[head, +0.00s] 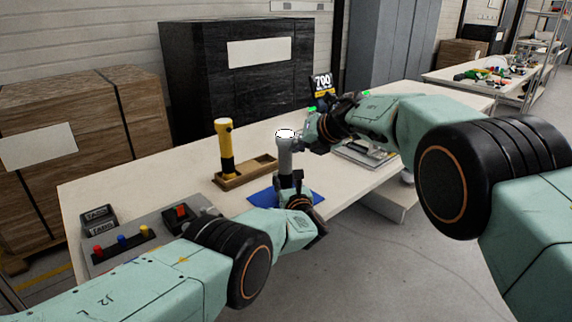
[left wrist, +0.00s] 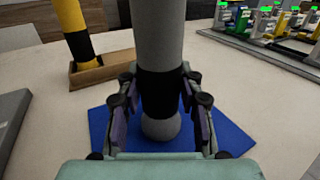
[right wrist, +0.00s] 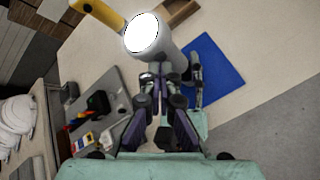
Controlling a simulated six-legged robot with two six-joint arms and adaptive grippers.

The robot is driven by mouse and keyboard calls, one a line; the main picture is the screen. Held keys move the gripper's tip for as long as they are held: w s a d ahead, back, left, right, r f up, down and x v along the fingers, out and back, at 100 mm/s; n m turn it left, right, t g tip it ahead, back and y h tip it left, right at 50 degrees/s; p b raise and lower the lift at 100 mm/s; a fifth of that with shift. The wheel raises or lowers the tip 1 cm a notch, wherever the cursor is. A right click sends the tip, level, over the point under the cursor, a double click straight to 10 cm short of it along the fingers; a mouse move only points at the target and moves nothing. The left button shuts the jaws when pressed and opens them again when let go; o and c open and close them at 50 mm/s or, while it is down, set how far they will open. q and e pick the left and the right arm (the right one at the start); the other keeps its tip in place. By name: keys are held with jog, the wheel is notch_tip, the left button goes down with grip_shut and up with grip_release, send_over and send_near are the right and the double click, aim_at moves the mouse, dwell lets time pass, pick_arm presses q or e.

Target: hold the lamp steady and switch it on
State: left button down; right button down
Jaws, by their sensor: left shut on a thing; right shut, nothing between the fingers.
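A grey lamp (head: 286,160) with a black grip band stands upright on a blue mat (head: 262,199). Its round top face is bright white, and it also shows in the right wrist view (right wrist: 143,33). My left gripper (head: 292,184) is shut around the black band low on the lamp; the left wrist view shows a finger on each side of the band (left wrist: 158,92). My right gripper (head: 306,139) is shut and empty, with its fingertips (right wrist: 160,82) at the lamp's side just below its head. I cannot tell whether they touch; the switch is hidden.
A yellow and black lamp (head: 224,145) stands in a wooden tray (head: 252,173) left of the grey lamp. A grey panel (head: 150,228) with coloured knobs and a red switch lies at the near left. The table's front edge is close by.

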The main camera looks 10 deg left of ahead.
jog(key=shift+s+d, duration=0.25)
jog(key=shift+d, duration=0.05)
jog(key=shift+s+d, duration=0.9)
jog(key=shift+d, duration=0.3)
jog(key=shift+s+d, duration=0.9)
jog(key=shift+d, duration=0.3)
pick_arm(q)
jog(key=c, duration=0.8)
grip_release()
jog(key=shift+s+d, duration=0.1)
